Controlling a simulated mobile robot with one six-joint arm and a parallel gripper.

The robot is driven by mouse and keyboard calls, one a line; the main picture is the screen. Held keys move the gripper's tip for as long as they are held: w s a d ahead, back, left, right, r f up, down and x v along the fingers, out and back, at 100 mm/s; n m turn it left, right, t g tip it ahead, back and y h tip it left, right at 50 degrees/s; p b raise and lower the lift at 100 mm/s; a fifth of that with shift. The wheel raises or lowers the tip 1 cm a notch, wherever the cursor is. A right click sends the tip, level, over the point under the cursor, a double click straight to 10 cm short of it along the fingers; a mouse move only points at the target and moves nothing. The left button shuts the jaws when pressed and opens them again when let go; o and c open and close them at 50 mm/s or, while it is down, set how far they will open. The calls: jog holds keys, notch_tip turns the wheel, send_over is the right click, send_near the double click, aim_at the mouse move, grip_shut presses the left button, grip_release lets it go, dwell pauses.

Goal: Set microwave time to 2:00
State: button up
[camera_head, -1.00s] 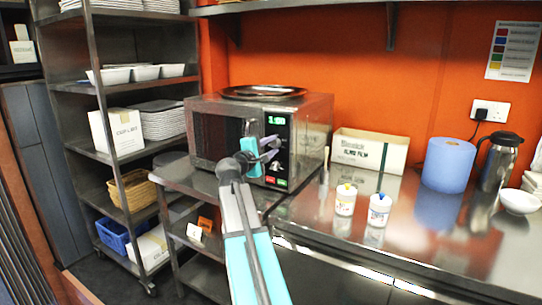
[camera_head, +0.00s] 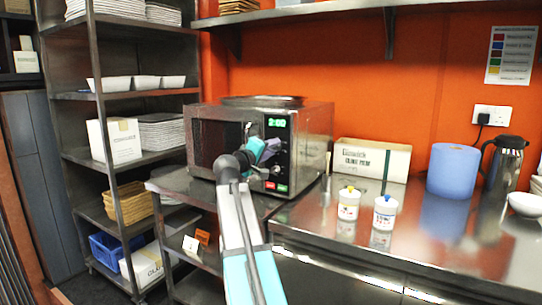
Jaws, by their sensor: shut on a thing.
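A steel microwave (camera_head: 316,130) with a dark door (camera_head: 216,145) stands at the left end of the steel counter. Its green display (camera_head: 276,122) starts with 2 and looks like 2:00; the last digit is blurred. My gripper (camera_head: 270,148) is at the control panel below the display, shut on the time dial. My teal gripper parts and fingers hide most of the dial. A green and a red button (camera_head: 282,188) show low on the panel. The door is shut.
A dark tray (camera_head: 262,102) lies on top of the microwave. To the right on the counter are two white tubs (camera_head: 348,203), a film box (camera_head: 372,160), a blue roll (camera_head: 453,171) and a steel jug (camera_head: 503,165). A rack (camera_head: 98,110) stands at left.

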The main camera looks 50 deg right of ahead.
dwell(0.4)
jog(key=shift+f, duration=0.1)
jog(key=o, duration=1.1)
jog(key=shift+c, duration=0.2)
jog(key=v, duration=1.3)
jog(key=shift+a+p, duration=0.35)
jog(key=shift+a, duration=0.05)
jog(key=shift+s, duration=0.1)
